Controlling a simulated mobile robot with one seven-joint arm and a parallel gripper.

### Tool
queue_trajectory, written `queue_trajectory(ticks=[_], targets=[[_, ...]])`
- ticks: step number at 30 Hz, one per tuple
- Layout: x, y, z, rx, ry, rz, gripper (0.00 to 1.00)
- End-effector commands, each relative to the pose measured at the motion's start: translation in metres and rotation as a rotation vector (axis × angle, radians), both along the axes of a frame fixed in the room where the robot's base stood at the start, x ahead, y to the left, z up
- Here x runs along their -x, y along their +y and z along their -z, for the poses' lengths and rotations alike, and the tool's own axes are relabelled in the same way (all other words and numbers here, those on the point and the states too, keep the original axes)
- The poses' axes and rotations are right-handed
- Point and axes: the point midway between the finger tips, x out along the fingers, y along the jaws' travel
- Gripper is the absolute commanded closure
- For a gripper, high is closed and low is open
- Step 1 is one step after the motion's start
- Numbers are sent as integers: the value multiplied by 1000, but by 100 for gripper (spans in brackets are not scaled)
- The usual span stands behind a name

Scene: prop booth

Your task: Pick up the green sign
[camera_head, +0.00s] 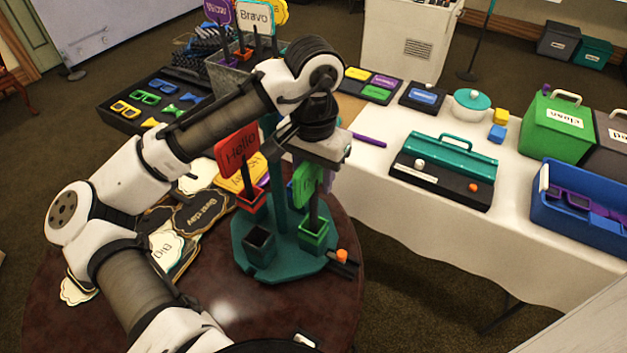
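The green sign (302,184) stands upright in a small green cup (314,236) on the teal round stand (285,262). Its dark stick runs down into the cup. My gripper (322,163) is right above the sign, pointing down, and its pale body hides the sign's top. The fingers are small and dark here, so I cannot tell whether they are open or touch the sign.
An empty-looking dark cup (260,244) is in front. Flat signs (201,212) lie on the round brown table (225,312). A white-covered table (375,200) is on the right.

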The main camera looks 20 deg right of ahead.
Motion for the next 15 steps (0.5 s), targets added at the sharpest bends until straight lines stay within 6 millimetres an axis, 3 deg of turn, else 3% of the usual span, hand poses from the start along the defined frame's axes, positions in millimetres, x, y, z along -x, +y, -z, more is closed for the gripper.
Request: queue_trajectory(ticks=[6, 15], targets=[[0, 0, 1, 0, 0, 0, 61], [0, 0, 1, 1, 1, -1, 100]])
